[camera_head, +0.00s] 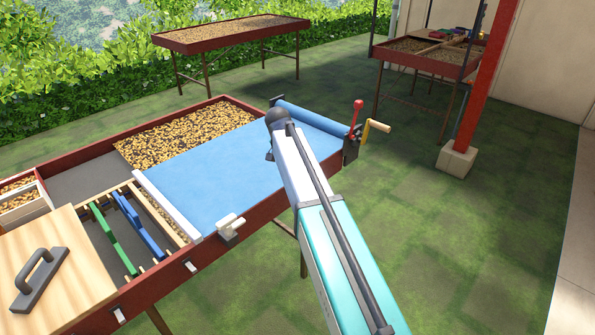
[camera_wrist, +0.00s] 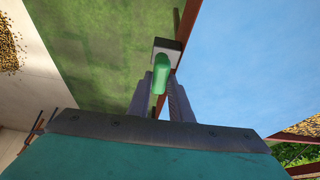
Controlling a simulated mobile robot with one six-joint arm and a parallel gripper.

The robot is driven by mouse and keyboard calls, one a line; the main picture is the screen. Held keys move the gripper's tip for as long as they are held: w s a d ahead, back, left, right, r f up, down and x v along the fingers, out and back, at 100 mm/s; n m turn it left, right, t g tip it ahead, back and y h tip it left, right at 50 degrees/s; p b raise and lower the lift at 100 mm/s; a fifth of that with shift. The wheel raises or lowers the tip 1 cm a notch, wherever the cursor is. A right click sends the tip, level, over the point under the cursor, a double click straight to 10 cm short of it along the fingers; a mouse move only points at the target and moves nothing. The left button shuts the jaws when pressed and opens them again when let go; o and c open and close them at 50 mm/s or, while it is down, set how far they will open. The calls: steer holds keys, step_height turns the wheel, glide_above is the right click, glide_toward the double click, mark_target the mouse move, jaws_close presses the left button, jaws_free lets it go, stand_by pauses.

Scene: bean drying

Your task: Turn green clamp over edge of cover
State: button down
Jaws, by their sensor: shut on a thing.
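The green clamp (camera_wrist: 161,74) shows in the wrist view, with a dark and white block (camera_wrist: 167,48) at the tray's red-brown rim. My gripper (camera_wrist: 160,92) has its two grey fingers on either side of the green handle and is shut on it. The handle lies beside the blue cover (camera_wrist: 255,60) and does not reach over it in this view. In the head view the blue cover (camera_head: 215,170) lies flat across the tray, with a roll at its far end. My arm hides the green clamp and the fingertips there.
A white clamp (camera_head: 230,226) sits on the near rim, left of my arm. A red lever (camera_head: 356,115) and yellow-handled crank (camera_head: 376,128) stick out at the roller's end. Green and blue rakes and a wooden board (camera_head: 55,265) lie at left.

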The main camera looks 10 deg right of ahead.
steer(key=shift+s+m, duration=0.15)
steer(key=shift+m, duration=0.25)
steer(key=c, duration=1.6)
jaws_free()
steer(key=shift+r, duration=0.1)
steer(key=b+v, duration=0.2)
steer(key=v, duration=1.1)
steer(key=shift+a+r, duration=0.15)
steer(key=shift+r, duration=0.15)
